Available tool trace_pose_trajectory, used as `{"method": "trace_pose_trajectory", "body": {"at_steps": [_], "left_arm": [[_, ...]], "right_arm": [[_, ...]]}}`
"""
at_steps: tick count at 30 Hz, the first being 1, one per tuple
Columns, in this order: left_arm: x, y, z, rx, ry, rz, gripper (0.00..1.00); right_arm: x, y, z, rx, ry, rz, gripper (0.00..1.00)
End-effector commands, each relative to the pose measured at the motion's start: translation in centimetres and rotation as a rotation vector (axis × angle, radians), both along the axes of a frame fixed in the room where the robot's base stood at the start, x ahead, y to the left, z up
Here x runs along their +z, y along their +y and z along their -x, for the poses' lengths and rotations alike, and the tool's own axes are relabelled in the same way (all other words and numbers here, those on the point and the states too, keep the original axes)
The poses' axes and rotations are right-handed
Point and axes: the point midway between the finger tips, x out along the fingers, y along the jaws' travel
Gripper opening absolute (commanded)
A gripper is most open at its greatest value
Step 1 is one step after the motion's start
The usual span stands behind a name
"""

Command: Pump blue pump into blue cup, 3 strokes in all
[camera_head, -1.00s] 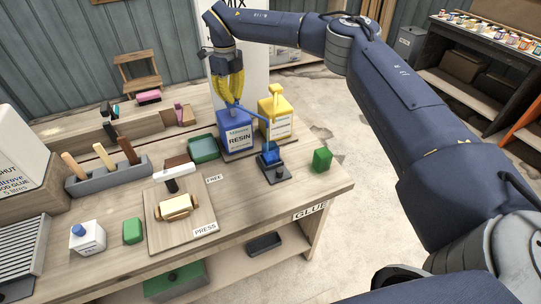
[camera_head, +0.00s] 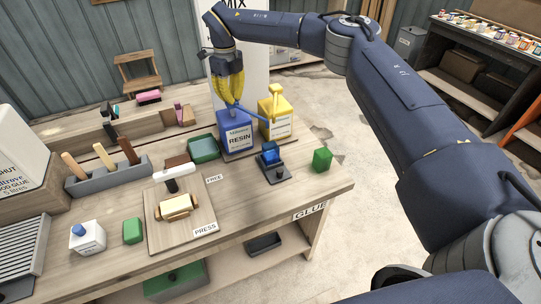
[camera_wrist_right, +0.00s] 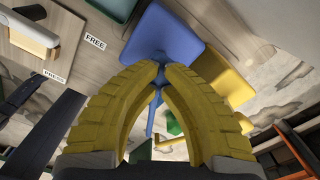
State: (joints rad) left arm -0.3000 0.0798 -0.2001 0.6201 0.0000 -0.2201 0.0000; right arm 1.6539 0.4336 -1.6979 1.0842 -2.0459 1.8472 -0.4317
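The blue pump (camera_head: 237,140) is a blue container labelled RESIN near the table's back edge, with a thin blue spout reaching right. The blue cup (camera_head: 270,154) stands on a small dark stand below the spout's end. My right gripper (camera_head: 234,104) is directly above the blue pump, fingers pointing down. In the right wrist view, its yellow fingertips (camera_wrist_right: 160,72) are together over the top of the blue container (camera_wrist_right: 165,40), hiding most of the pump head. The fingers hold nothing that I can make out. My left gripper is not in view.
A yellow container (camera_head: 276,118) with its own pump stands right beside the blue one. A green cup (camera_head: 322,159) is near the right table edge. A green tray (camera_head: 203,148) lies left of the blue pump. A press board (camera_head: 180,222) is in front.

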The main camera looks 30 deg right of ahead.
Motion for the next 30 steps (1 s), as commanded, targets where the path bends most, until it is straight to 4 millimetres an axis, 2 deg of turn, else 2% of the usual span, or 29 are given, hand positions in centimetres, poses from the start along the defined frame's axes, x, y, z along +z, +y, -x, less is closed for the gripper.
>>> {"method": "trace_pose_trajectory", "body": {"at_steps": [24, 30], "left_arm": [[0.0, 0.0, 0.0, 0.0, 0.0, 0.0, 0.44], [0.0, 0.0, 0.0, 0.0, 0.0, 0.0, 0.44]], "right_arm": [[4.2, 0.0, 0.0, -0.001, 0.0, 0.001, 0.0], [4.7, 0.0, 0.0, 0.0, 0.0, 0.0, 0.0]]}}
